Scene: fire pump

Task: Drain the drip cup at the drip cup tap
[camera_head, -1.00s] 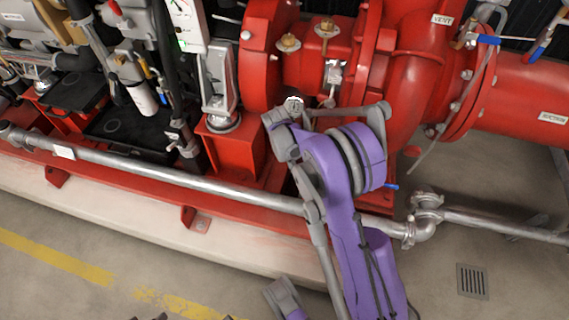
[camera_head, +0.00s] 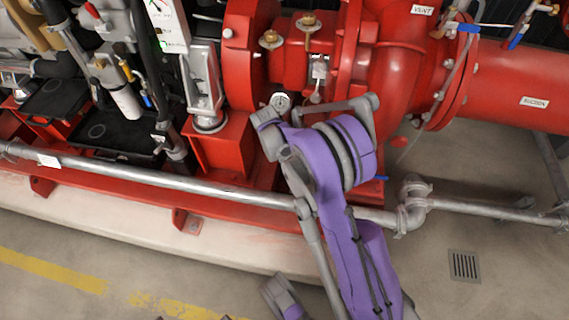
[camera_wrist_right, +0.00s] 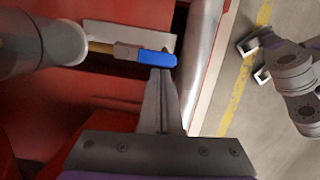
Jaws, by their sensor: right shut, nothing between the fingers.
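In the right wrist view a small tap with a brass body (camera_wrist_right: 100,47) and a blue lever handle (camera_wrist_right: 155,59) stands out from a red surface. My right gripper (camera_wrist_right: 163,75) is shut and empty, its fingertips at the blue handle's near side; whether they touch it I cannot tell. In the head view my purple right arm hides this gripper. A bit of blue (camera_head: 378,178) shows just right of that arm. The drip cup cannot be made out clearly. My left gripper (camera_wrist_right: 256,60) shows at the right of the wrist view, over the floor, fingers apart.
A silver pipe (camera_head: 180,183) runs along the red base. A floor drain (camera_head: 465,265) lies at right. The concrete floor in front is open.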

